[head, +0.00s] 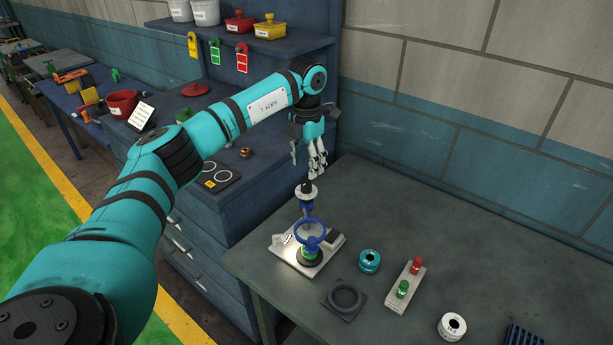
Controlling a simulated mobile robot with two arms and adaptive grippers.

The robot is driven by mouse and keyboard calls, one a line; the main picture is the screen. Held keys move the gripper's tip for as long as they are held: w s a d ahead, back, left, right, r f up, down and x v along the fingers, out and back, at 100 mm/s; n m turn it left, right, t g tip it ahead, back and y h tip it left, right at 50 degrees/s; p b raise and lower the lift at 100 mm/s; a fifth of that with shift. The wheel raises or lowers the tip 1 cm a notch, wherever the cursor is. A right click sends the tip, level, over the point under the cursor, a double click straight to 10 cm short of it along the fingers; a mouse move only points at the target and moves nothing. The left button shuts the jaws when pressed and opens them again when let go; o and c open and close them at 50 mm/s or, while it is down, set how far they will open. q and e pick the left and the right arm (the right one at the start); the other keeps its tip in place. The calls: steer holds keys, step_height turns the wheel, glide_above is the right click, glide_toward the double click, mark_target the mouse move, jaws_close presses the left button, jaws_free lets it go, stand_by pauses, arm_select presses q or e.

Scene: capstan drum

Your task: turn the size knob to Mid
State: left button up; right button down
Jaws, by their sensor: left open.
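A small fixture with a pale base plate (284,249) stands on the grey table. It carries a blue ring (309,232), a blue post, a green part low down, and a white disc with a black top (306,192) at its upper end. I cannot tell which part is the size knob, and no Mid mark is legible. My left gripper (318,168) is open and empty, pointing down just above and slightly right of the white disc, apparently apart from it. My right gripper is out of view.
On the table (450,235) are a teal ring (370,261), a dark square holder (344,299), a pale block with red and green knobs (406,286) and a white spool (452,326). A blue cabinet (235,205) adjoins at left. The table's right rear is clear.

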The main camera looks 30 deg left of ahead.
mark_target(306, 183)
arm_select(q)
step_height(306, 183, up, 6)
steer(key=shift+r, duration=0.1)
stand_by(0.5)
